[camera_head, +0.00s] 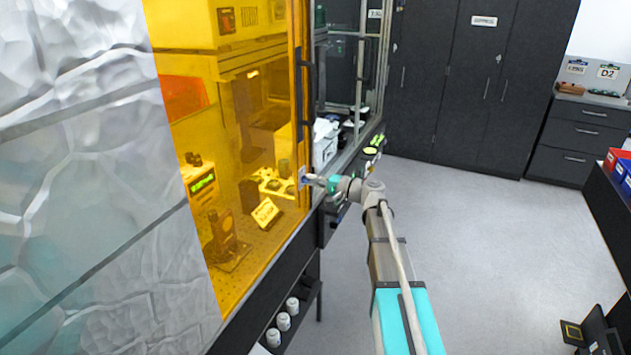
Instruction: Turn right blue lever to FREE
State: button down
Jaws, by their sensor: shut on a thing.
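My gripper (313,180) is at the lower right corner of the amber enclosure panel (255,215), beside the door frame edge. It is shut on a small blue-grey part (303,173) at that edge, which looks like the right blue lever. The part is tiny in this view and partly covered by the fingers. Its angle and any FREE mark cannot be read. No second blue lever can be made out.
A dark vertical handle (309,80) stands on the frame above my gripper. Instruments and a small sign (265,212) sit behind the amber panel. White bottles (283,321) stand on a low shelf.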

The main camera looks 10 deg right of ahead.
jog(key=shift+a, duration=0.1)
jog(key=c, duration=0.7)
grip_release()
jog(key=shift+w+a, duration=0.1)
jog(key=shift+c, duration=0.2)
jog(key=shift+d, duration=0.25)
jog(key=v, duration=1.1)
jog(key=shift+s+d, duration=0.2)
jog(key=shift+s, duration=0.1)
